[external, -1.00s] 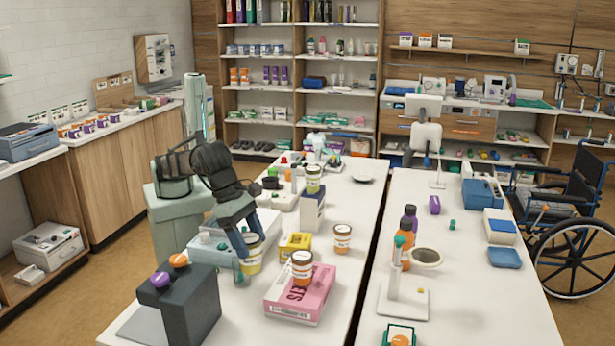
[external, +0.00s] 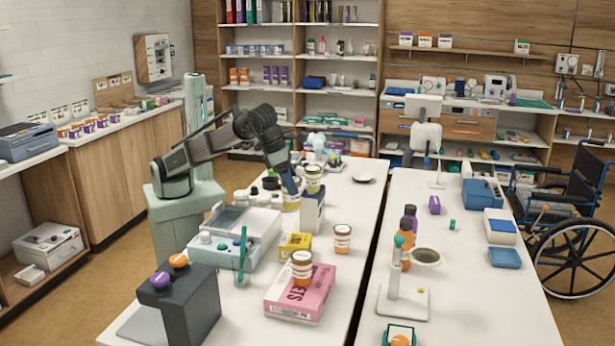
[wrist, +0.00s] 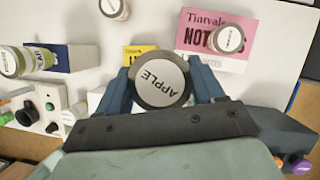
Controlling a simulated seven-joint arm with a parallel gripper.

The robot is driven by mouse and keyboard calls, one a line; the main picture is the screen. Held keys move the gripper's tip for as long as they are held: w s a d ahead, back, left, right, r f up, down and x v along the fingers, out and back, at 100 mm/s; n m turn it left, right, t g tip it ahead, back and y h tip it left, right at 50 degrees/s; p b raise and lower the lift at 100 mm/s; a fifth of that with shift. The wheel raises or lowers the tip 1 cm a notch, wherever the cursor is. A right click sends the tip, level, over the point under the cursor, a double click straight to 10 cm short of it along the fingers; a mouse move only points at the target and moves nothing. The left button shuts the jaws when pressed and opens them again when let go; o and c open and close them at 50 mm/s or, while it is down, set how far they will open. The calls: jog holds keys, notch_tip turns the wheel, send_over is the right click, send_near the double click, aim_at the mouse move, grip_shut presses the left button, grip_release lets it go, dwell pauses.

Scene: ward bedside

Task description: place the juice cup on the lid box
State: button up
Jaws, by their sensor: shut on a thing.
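My gripper (external: 291,190) is shut on the juice cup (external: 292,203), a yellow-green cup beside the tall box in the external view. In the wrist view, the cup's round white lid (wrist: 160,80) reads APPLE and sits between my gripper's fingers (wrist: 163,92); its body is mostly hidden below. I cannot tell for sure which box is the lid box. A small yellow box (external: 294,245) lies in front of the cup, and a tall white and dark blue box (external: 312,212) carries a green-labelled cup (external: 313,180).
A pink box (external: 298,300) carries an orange-labelled jar (external: 302,266); another jar (external: 342,238) stands to its right. A light blue case (external: 209,251), a glass with a green stick (external: 243,262) and a dark block (external: 190,305) stand at left.

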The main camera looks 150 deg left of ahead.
jog(key=s+a+n, duration=0.1)
jog(key=s+a, duration=0.4)
jog(key=s, duration=0.2)
jog(key=shift+w+d+f, duration=0.1)
jog(key=shift+w+f, duration=0.05)
jog(key=shift+f, duration=2.4)
jog(key=shift+w+d+f, duration=0.15)
jog(key=shift+f, duration=2.4)
jog(key=shift+w+d+f, duration=0.1)
jog(key=shift+w+f, duration=0.05)
jog(key=shift+f, duration=2.4)
jog(key=shift+f, duration=0.1)
jog(key=o, duration=1.2)
jog(key=shift+g, duration=0.3)
jog(key=shift+c, duration=0.2)
jog(key=v, duration=1.2)
jog(key=shift+d, duration=0.15)
jog(key=shift+s, duration=0.1)
